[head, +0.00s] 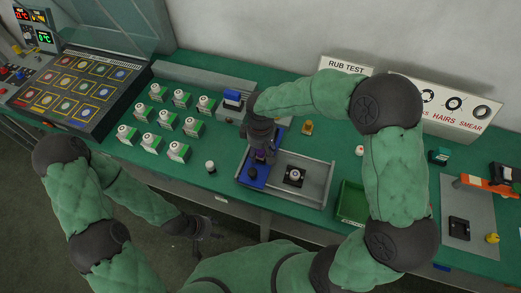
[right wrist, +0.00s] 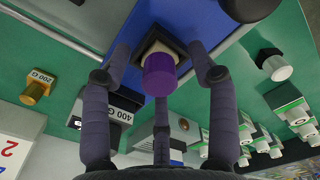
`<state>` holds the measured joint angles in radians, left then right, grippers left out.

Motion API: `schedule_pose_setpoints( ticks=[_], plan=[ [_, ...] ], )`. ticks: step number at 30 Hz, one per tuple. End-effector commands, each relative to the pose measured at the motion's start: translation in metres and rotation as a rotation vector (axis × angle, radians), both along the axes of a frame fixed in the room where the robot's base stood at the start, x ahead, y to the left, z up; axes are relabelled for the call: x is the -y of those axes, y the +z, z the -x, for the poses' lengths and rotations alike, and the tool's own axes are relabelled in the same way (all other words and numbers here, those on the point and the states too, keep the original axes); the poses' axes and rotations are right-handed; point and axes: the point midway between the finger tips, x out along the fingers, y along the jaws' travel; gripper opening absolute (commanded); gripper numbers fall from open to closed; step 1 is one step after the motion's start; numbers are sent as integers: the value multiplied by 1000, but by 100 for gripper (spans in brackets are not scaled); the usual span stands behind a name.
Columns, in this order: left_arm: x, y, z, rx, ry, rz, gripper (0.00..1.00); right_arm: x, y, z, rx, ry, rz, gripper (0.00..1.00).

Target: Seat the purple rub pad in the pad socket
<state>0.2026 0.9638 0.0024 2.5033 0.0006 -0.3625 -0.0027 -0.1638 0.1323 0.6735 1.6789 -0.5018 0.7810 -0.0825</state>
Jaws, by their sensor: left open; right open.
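The purple rub pad (right wrist: 160,76) is a short cylinder in the right wrist view. Its base is at the black square pad socket (right wrist: 158,41) on a blue plate; I cannot tell how deep it sits. The blue plate (head: 251,177) is at the left end of the grey tray in the head view. My right gripper (head: 261,158) is over the plate, open. In the right wrist view its fingers (right wrist: 163,85) are spread around the pad, with visible gaps. My left gripper (head: 205,232) is open and empty, low in front of the table edge.
A grey tray (head: 331,187) holds a black fixture with a white round part (head: 294,175). A brass 200 G weight (head: 307,128) stands behind it, and a 400 G weight (right wrist: 122,107) is near my fingers. Several white-and-green holders (head: 178,150) are left. A green bin (head: 352,202) is right.

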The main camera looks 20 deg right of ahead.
Motion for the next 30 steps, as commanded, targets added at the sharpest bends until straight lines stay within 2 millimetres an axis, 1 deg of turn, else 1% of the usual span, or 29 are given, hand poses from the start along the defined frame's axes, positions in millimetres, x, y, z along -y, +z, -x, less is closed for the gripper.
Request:
schedule_pose_setpoints(
  ticks=[5, 8, 15, 21, 25, 30],
  plan=[
    [0, 0, 0, 0, 0, 0, 56, 0, 7, 0, 1, 0, 0, 60],
    [0, 0, 0, 0, 0, 0, 56, 0, 20, -1, 4, -1, 0, 60],
    [0, 0, 0, 0, 0, 0, 56, 0, 67, -1, 4, 0, -1, 60],
    [0, 0, 0, 0, 0, 0, 56, 0, 101, -1, 4, 0, -1, 60],
    [0, 0, 0, 0, 0, 0, 56, 0, 113, 0, 1, -1, -1, 60],
    [0, 0, 0, 0, 0, 0, 56, 0, 120, 0, 0, 0, 0, 60]
  ],
)
